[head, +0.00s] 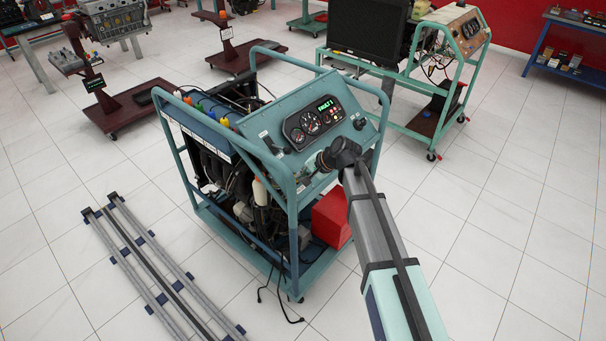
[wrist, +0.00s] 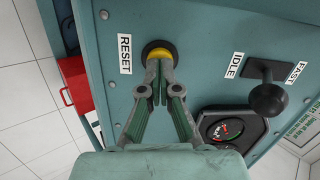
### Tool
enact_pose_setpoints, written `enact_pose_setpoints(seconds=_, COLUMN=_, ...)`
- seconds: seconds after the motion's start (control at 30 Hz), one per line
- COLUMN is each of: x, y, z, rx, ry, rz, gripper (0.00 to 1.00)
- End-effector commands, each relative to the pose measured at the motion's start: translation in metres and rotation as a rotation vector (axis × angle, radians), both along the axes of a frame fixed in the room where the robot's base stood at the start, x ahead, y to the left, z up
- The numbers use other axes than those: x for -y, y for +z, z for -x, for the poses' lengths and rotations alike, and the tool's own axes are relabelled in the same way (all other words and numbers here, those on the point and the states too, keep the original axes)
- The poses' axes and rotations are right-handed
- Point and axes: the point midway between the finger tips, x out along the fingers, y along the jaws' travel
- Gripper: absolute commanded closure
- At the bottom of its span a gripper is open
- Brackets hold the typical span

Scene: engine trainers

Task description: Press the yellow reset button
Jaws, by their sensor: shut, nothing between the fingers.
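The yellow reset button (wrist: 160,53) sits in a dark round collar on the teal panel (wrist: 195,75) in the wrist view, beside a white RESET label (wrist: 125,54). My gripper (wrist: 158,65) is shut and empty, with its fingertips at the button's lower edge and covering part of it. Whether the tips touch the button or are just in front of it, I cannot tell. In the head view the panel (head: 285,112) tops the teal engine trainer. My arm hides the button there.
A black-knobbed lever (wrist: 268,98) between IDLE and FAST labels stands out right of my gripper. A gauge (wrist: 226,130) is below it. In the head view the display (head: 325,106) reads FAULT 1. A red box (head: 331,218) sits low on the trainer's frame. Rails (head: 160,270) lie on the floor at left.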

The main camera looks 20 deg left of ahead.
Motion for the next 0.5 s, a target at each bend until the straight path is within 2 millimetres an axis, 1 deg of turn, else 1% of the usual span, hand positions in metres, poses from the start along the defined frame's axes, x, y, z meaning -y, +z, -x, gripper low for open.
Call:
enact_pose_setpoints(seconds=0.1, x=-0.001, y=-0.002, z=-0.001, rx=0.000, ry=0.000, rz=0.000, gripper=1.00)
enact_pose_setpoints(seconds=0.3, x=-0.013, y=-0.017, z=-0.005, rx=0.000, ry=0.000, rz=0.000, gripper=1.00)
enact_pose_setpoints(seconds=0.5, x=-0.013, y=-0.017, z=-0.004, rx=-0.001, ry=0.001, rz=0.002, gripper=1.00)
